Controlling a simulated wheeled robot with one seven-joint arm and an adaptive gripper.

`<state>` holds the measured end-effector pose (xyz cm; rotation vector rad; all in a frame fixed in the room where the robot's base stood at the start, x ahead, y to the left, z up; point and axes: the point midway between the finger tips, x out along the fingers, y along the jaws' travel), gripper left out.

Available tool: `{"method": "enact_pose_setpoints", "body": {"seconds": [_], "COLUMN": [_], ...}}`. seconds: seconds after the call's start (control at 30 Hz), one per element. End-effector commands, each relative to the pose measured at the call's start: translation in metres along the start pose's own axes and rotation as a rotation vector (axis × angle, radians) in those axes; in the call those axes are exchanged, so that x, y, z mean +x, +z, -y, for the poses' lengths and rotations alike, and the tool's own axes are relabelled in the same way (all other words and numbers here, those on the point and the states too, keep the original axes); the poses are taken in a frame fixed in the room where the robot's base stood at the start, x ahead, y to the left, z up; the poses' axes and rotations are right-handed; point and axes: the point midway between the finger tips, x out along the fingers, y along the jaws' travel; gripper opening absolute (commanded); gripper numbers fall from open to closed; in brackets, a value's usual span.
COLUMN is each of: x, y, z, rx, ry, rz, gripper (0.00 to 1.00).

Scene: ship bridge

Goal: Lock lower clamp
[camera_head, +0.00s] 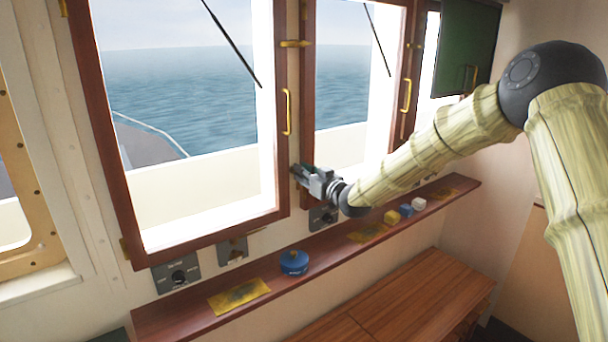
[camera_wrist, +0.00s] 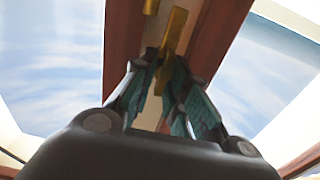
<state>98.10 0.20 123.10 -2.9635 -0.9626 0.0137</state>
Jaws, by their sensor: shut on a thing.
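The lower clamp is a brass bar (camera_wrist: 175,40) in the wrist view, lying lengthwise up the picture on the post between two wooden window frames. My gripper (camera_wrist: 166,92) is around it, its teal-padded fingers closed on the bar from both sides. In the head view my gripper (camera_head: 299,173) is at the lower right edge of the left window frame (camera_head: 281,190), and it hides the lower clamp there. The upper clamp (camera_head: 295,43) is brass and lies horizontally across the gap between the two frames.
Brass pull handles stand on the left frame (camera_head: 287,112) and the middle frame (camera_head: 405,95). A narrow shelf (camera_head: 330,262) below bears a blue round object (camera_head: 294,262), yellow cloths and small blocks. A wooden cabinet (camera_head: 400,295) stands beneath.

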Motion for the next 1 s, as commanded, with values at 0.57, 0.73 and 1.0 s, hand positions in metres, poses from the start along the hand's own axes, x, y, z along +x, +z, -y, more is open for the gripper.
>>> {"method": "enact_pose_setpoints", "body": {"seconds": [0.57, 0.73, 1.0], "x": [-0.0005, -0.0008, -0.0008], "y": [0.0038, 0.0048, 0.0076], "z": [-0.0073, -0.0093, -0.0118], "rx": [0.426, 0.589, 0.846], "ry": [0.002, 0.002, 0.002], "rz": [-0.003, -0.003, -0.004], "gripper": [0.00, 0.00, 0.00]}}
